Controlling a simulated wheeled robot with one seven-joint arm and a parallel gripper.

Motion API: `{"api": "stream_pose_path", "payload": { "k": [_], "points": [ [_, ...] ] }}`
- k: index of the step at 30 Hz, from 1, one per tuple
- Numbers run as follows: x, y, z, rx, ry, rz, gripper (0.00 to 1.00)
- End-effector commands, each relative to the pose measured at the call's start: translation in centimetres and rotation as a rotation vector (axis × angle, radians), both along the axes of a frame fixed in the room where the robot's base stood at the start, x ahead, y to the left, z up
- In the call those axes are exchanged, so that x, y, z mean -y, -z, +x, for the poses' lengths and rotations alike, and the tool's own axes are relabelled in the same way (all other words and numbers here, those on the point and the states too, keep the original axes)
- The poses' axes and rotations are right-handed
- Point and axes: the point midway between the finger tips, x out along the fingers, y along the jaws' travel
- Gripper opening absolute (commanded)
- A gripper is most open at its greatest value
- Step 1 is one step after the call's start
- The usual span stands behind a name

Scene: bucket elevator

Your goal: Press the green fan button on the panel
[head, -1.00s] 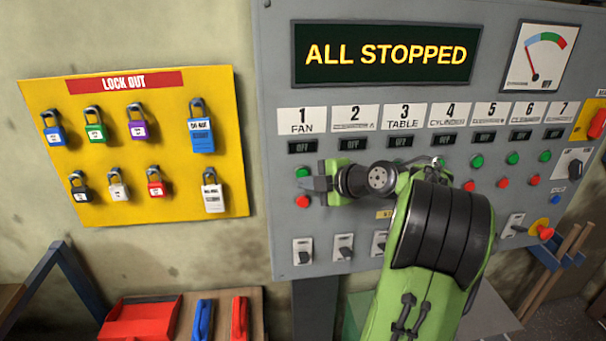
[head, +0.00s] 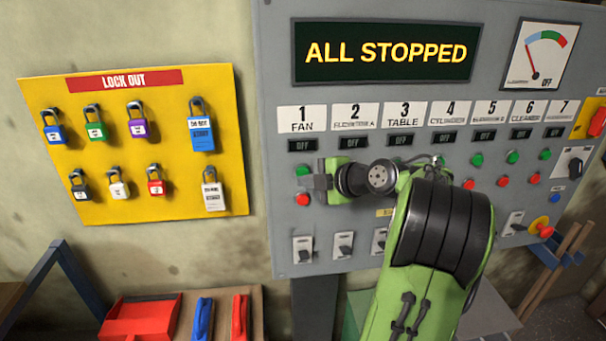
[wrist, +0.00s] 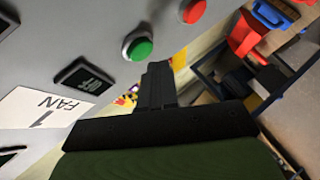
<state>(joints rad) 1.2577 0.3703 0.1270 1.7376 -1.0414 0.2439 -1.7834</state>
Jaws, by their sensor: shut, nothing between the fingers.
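The green fan button (head: 303,171) sits on the grey panel (head: 272,230) under the "1 FAN" label (head: 302,119), above a red button (head: 302,199). My gripper (head: 320,182) is just right of the green button in the head view, its fingers shut and empty. In the wrist view the green button (wrist: 138,46) lies just beyond the dark fingertips (wrist: 158,70), slightly to their left. I cannot tell whether they touch. The display (head: 387,53) reads "ALL STOPPED", and the fan indicator (head: 302,145) reads OFF.
Other numbered columns of buttons and switches continue to the right, partly hidden by my arm. A yellow lock-out board (head: 150,205) with several padlocks hangs to the left. A red emergency button (head: 541,228) is at the lower right of the panel.

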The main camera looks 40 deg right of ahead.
Motion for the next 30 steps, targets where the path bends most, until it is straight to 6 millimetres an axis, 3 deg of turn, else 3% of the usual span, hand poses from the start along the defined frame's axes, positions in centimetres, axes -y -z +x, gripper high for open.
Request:
{"api": "stream_pose_path", "payload": {
  "k": [30],
  "points": [
    [0.38, 0.05, 0.62, 0.000, -0.002, -0.001, 0.00]
  ]
}}
